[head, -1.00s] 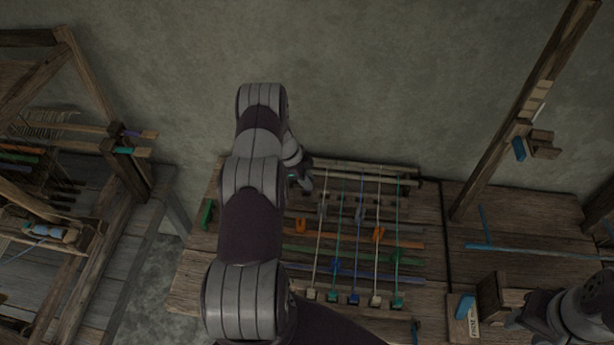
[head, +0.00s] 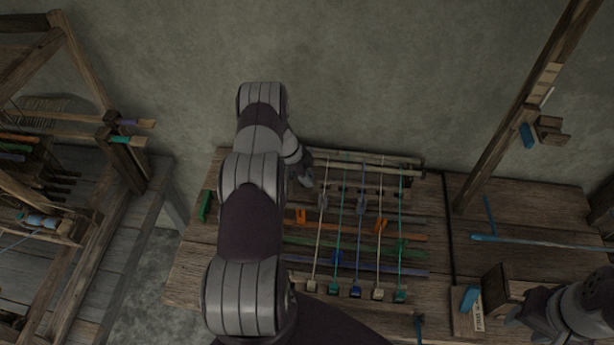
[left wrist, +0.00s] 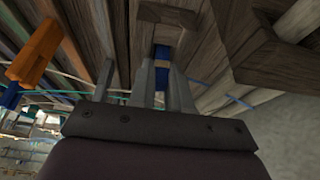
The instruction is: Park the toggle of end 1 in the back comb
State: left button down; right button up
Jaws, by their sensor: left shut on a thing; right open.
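My left gripper (head: 306,178) is at the back left of the small loom frame, by the back comb (head: 375,163). In the left wrist view its fingers (left wrist: 161,78) are closed on a small dark blue piece (left wrist: 161,52), which looks like the toggle of end 1. The piece is at a wooden slot of the back bar (left wrist: 175,15); whether it is seated there I cannot tell. A teal cord (left wrist: 112,92) runs by the fingers. My arm hides the frame's left side in the head view. My right gripper (head: 522,316) is open, at the lower right.
Several cords run front to back, ending in coloured toggles (head: 356,292) at the front. A wooden post (head: 525,105) rises at right. A larger loom (head: 125,160) stands at left.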

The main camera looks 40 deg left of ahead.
pick_arm(q)
jog(key=shift+f, duration=0.1)
jog(key=c, duration=1)
grip_release()
jog(key=shift+b+v, duration=1.2)
jog(key=shift+v, duration=5.2)
